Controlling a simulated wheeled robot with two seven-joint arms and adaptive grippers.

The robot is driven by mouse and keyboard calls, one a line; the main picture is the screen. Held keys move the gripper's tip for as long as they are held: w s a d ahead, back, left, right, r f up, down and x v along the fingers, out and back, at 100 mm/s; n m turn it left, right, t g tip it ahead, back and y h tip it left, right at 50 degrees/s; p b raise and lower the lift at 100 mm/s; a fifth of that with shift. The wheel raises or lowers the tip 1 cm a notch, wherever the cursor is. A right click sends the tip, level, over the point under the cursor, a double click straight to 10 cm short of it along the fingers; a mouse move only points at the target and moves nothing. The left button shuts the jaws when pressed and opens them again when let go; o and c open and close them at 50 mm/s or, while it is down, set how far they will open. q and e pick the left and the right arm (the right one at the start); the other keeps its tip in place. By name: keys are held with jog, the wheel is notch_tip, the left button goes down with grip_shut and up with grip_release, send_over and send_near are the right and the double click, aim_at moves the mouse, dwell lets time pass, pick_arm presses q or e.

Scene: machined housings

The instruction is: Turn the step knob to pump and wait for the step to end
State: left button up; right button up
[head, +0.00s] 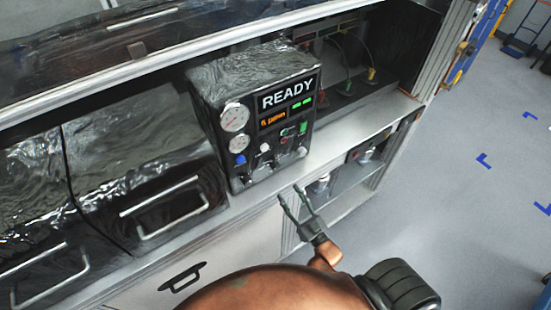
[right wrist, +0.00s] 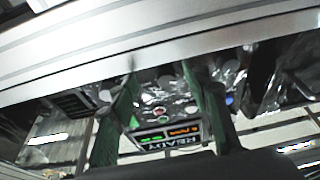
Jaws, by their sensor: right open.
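The pump tester box (head: 256,115) stands on the shelf in the head view. Its lit display (head: 286,94) reads READY, with small orange text and green marks below. Two round gauges, a blue knob (head: 240,159), a white knob (head: 265,147) and other small controls are on its front. I cannot tell which one is the step knob. My right gripper (head: 290,190) is open and empty, below and in front of the box, apart from the controls. In the right wrist view, the panel appears upside down beyond the green fingers (right wrist: 163,68). My left gripper is not in view.
A pale shelf edge (head: 240,207) runs below the box. Black drawers with bar handles (head: 168,209) stand to the left. Coloured cables and fittings (head: 345,85) sit in the bay behind right. The grey floor at right is mostly open.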

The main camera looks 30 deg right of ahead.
send_near(277, 169)
jog(key=w, duration=0.1)
jog(key=shift+t, duration=0.5)
jog(key=p+x, duration=0.2)
jog(key=x, duration=0.4)
jog(key=shift+w, duration=0.15)
jog(key=shift+w+r, duration=0.2)
jog(key=shift+w, duration=0.5)
jog(key=shift+a, duration=0.1)
jog(key=shift+c, duration=0.3)
jog(key=shift+c, duration=0.7)
jog(key=c, duration=1)
